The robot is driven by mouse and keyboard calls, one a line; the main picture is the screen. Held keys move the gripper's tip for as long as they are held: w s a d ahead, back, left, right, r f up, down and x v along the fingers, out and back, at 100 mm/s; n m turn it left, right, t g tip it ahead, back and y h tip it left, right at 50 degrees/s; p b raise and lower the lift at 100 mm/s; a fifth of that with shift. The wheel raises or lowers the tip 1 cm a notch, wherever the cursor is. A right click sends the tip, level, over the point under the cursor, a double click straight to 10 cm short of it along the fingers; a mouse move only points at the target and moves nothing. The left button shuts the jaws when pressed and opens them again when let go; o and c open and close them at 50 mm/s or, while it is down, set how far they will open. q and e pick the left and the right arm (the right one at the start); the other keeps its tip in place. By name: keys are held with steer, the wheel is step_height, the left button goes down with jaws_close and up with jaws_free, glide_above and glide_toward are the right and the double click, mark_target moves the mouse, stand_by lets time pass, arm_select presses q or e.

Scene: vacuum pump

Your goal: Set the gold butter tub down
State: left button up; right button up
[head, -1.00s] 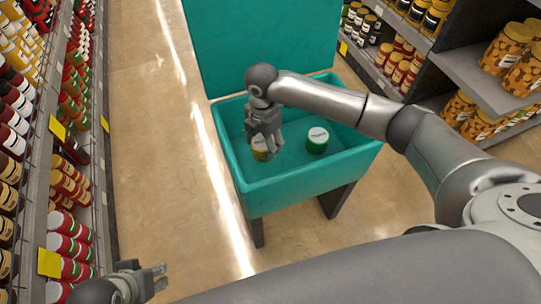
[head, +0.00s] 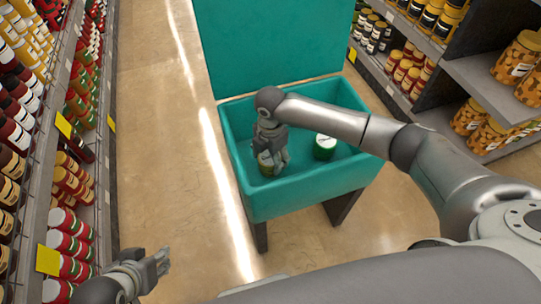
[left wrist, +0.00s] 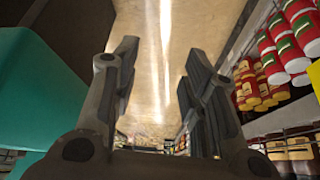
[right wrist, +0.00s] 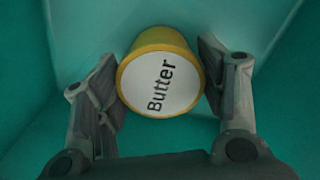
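The gold butter tub (head: 266,164), with a white lid reading "Butter", is inside the teal bin (head: 311,198) at its left side. In the right wrist view the tub (right wrist: 161,78) sits between the two fingers, which appear to touch its sides. My right gripper (head: 272,157) is shut on it and reaches down into the bin. I cannot tell whether the tub's base touches the bin floor. My left gripper (head: 160,263) is open and empty, outside the bin at lower left; its spread fingers show in the left wrist view (left wrist: 160,90).
A green tub (head: 325,147) with a white lid stands in the bin, right of the gold one. The bin has a raised teal back panel (head: 275,45). Stocked shelves line the left (head: 50,150) and right (head: 480,85). The aisle floor (head: 165,190) is clear.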

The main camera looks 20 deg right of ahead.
mark_target(270, 156)
steer(key=o, duration=0.3)
steer(key=shift+r, duration=0.2)
step_height(270, 156, up, 4)
steer(key=shift+p, duration=0.8)
step_height(270, 156, up, 4)
steer(key=shift+r+p, duration=0.15)
steer(key=shift+p, duration=0.55)
arm_select(q)
steer(key=shift+s+a+f+g+p, duration=0.25)
steer(key=shift+s+f+g, duration=0.3)
steer(key=shift+s+f, duration=0.15)
steer(key=shift+s+a+f+g+p, duration=0.15)
steer(key=shift+s+a+f+g, duration=0.05)
steer(key=shift+s+f+g, duration=0.4)
arm_select(e)
steer(key=shift+r, duration=1.85)
